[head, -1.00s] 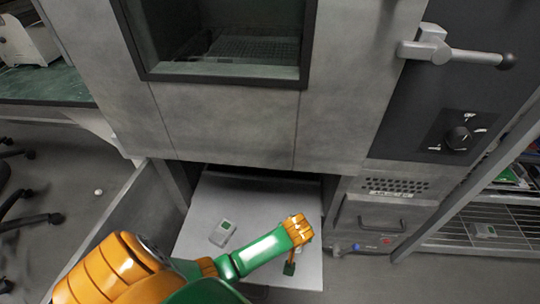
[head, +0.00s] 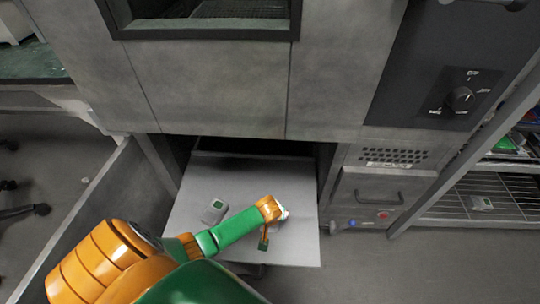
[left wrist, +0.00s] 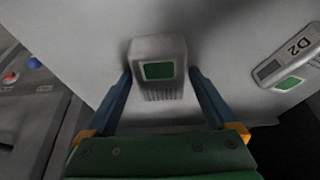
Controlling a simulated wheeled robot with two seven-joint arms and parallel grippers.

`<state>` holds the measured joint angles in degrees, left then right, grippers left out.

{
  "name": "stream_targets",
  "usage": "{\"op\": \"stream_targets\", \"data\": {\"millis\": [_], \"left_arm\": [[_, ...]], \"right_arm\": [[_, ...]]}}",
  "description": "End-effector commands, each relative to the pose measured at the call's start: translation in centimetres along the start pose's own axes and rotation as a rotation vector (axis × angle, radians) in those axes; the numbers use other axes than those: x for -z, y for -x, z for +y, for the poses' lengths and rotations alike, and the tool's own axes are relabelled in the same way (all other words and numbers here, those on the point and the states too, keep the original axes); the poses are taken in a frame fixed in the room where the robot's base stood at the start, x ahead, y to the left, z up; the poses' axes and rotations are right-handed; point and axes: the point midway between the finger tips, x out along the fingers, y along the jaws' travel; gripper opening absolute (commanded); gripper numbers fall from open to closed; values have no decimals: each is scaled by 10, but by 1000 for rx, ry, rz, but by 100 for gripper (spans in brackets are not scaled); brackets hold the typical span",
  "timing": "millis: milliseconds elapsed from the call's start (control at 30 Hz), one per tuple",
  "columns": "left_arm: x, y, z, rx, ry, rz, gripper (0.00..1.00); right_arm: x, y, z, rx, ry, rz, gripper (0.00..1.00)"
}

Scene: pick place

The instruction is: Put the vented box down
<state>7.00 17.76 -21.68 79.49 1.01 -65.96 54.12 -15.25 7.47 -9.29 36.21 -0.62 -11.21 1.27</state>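The vented box (left wrist: 158,68) is a small light grey box with a dark green screen and a row of vent slots. In the left wrist view it sits between the two blue fingers of my left gripper (left wrist: 160,76), which press close along its sides. In the head view the left gripper (head: 278,213) is over the right part of a pale grey panel (head: 190,235), with a bit of the whitish box (head: 285,212) showing past its tip. I cannot tell whether the box touches the panel. My right gripper is not in view.
A similar grey device with a green screen (head: 214,211) lies on the panel left of my gripper; it shows beside a "D2" label in the wrist view (left wrist: 288,66). The large grey cabinet (head: 215,90) overhangs the panel's back.

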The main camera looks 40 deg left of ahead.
Motion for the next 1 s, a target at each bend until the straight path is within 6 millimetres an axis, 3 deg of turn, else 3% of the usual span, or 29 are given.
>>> {"op": "stream_targets", "data": {"millis": [267, 433, 700, 833, 1000], "left_arm": [[1, 3, 0, 1, 0, 0, 100], [4, 37, 0, -1, -1, 0, 100], [4, 107, 1, -2, 1, -1, 100], [3, 122, 0, 0, 0, 0, 100], [1, 124, 0, 1, 0, -1, 100]], "right_arm": [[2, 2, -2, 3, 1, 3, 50], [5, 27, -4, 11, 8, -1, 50], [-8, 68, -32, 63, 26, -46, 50], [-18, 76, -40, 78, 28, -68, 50], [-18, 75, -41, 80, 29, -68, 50]]}}
